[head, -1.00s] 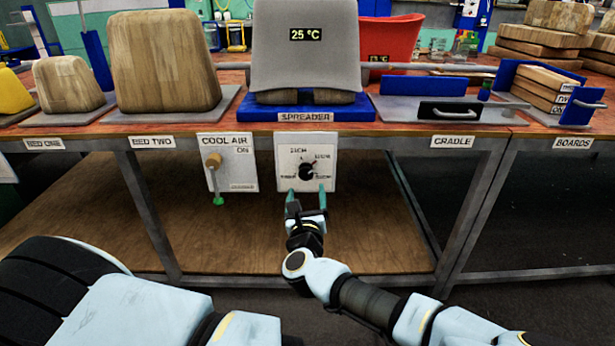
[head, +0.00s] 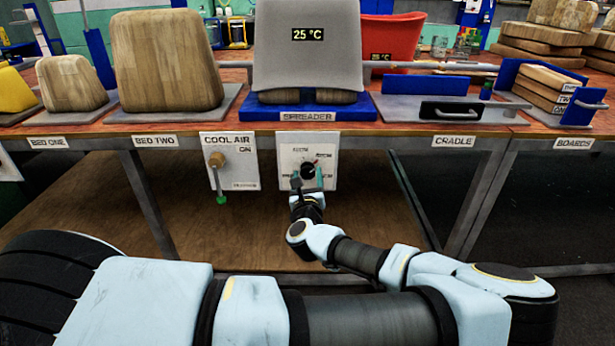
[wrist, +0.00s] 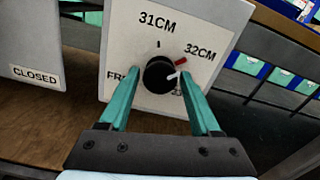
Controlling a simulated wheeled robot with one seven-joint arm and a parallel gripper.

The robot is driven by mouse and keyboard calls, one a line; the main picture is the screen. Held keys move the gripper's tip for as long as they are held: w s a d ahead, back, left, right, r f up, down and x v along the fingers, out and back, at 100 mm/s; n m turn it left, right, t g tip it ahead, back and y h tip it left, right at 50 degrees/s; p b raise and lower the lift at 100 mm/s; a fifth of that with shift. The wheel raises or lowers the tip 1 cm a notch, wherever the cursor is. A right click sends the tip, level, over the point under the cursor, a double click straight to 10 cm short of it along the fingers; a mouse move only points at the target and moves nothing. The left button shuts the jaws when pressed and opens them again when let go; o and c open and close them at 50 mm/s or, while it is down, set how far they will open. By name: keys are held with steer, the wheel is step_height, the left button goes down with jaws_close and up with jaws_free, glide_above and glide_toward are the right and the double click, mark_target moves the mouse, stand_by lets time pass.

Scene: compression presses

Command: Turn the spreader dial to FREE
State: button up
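The spreader dial (wrist: 160,74) is a round black knob on a white panel (head: 326,176) under the spreader. In the wrist view the panel reads 31CM at the top, 32CM at the upper right and FREE at the left, partly covered by a finger. Another label at the lower right is mostly hidden. A white mark shows on the knob's right side, with a red mark just above it, below 32CM. My gripper (wrist: 158,82) is open, its teal fingers on either side of the knob. I cannot tell whether they touch it. The head view also shows my gripper (head: 308,178) at the dial.
The bench edge overhangs the panels. A wooden lower shelf (head: 240,235) lies below.

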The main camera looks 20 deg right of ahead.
jaws_close()
